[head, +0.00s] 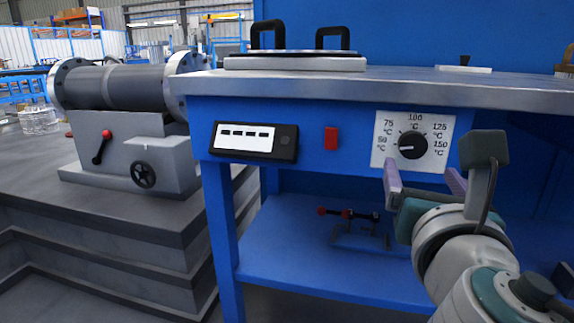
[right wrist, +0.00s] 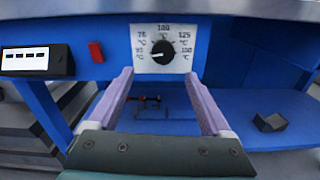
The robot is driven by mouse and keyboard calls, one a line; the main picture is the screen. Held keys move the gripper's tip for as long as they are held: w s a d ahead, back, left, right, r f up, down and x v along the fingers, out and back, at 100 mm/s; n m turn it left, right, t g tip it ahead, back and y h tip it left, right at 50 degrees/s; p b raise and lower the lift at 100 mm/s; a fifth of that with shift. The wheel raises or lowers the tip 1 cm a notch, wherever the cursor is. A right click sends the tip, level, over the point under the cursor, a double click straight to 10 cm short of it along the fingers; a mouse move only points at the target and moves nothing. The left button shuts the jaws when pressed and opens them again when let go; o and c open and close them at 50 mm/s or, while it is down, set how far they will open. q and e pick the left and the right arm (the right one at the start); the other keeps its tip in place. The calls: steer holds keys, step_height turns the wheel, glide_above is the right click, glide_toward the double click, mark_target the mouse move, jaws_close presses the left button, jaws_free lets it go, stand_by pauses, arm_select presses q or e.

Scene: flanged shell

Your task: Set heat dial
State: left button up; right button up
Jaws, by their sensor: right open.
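The heat dial is a black round knob (head: 412,145) on a white scale plate (head: 384,160) on the blue bench front. The plate is marked in °C, from about 50 at lower left through 100 at top to 150 at lower right. A pale mark on the knob faces left, toward the low end. The knob also shows in the right wrist view (right wrist: 162,52). My right gripper (head: 422,178) is open and empty, just below and in front of the dial, apart from it. Its purple fingers (right wrist: 158,76) straddle the dial in the wrist view. My left gripper is not in view.
Left of the dial are a red switch (head: 331,138) and a black box with a white display (head: 254,141). The grey worktop (head: 420,88) overhangs the dial. A blue lower shelf (head: 300,262) holds a red-handled clamp (head: 350,214). A grey machine (head: 130,150) stands at left.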

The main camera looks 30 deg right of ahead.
mark_target(414, 147)
steer(key=x, duration=0.4)
steer(key=b+x, duration=0.1)
steer(key=x, duration=0.4)
steer(key=shift+d+r, duration=0.15)
steer(key=shift+d, duration=0.25)
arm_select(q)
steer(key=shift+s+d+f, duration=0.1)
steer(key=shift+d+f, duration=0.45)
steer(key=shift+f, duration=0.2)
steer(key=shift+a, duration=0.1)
arm_select(e)
steer(key=shift+c, duration=0.4)
steer(key=shift+c, duration=0.8)
jaws_close()
